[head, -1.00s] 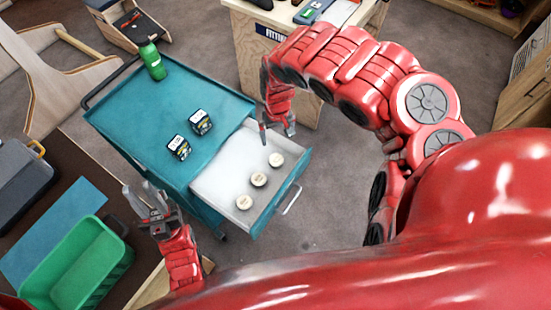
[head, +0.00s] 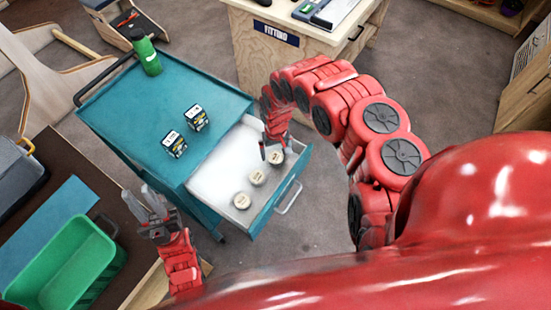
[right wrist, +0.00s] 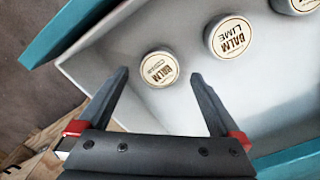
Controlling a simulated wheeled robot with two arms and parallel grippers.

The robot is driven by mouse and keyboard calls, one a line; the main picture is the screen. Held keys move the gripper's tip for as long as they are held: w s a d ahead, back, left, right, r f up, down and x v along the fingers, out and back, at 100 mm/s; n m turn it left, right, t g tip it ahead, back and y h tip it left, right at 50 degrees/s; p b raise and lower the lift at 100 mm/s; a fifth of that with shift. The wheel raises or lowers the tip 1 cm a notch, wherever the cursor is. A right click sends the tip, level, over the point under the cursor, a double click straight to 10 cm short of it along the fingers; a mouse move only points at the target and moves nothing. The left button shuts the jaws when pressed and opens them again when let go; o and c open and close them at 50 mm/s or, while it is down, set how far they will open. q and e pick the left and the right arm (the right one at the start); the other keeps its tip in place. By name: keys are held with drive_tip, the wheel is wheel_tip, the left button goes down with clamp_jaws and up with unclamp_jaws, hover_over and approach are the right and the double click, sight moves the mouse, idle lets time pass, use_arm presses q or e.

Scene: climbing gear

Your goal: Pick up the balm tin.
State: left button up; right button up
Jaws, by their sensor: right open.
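Three round balm tins with pale lids lie in a row in the open white drawer (head: 218,178): a far one (head: 276,157), a middle one (head: 258,178) and a near one (head: 242,201). My right gripper (head: 271,154) is open and empty just over the far tin. In the right wrist view this tin (right wrist: 159,69) sits ahead of and between the open fingertips (right wrist: 158,76), apart from them. The "BALM LIME" tin (right wrist: 230,37) is to its right, with a third (right wrist: 296,4) cut off by the frame. My left gripper (head: 138,192) is open and empty, left of the cart.
A green bin (head: 62,265) stands on the dark table at left. The drawer walls surround the tins.

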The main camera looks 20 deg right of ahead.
sight(275, 156)
wheel_tip(275, 156, down, 3)
drive_tip(key=shift+a+r+p, duration=0.1)
drive_tip(key=shift+r+p, duration=0.05)
drive_tip(key=shift+p, duration=0.2)
drive_tip(key=shift+w+f, duration=0.15)
drive_tip(key=shift+f, duration=0.15)
drive_tip(key=shift+c, duration=0.2)
drive_tip(key=c, duration=1.4)
drive_tip(key=shift+o, duration=0.2)
drive_tip(key=shift+r, duration=0.15)
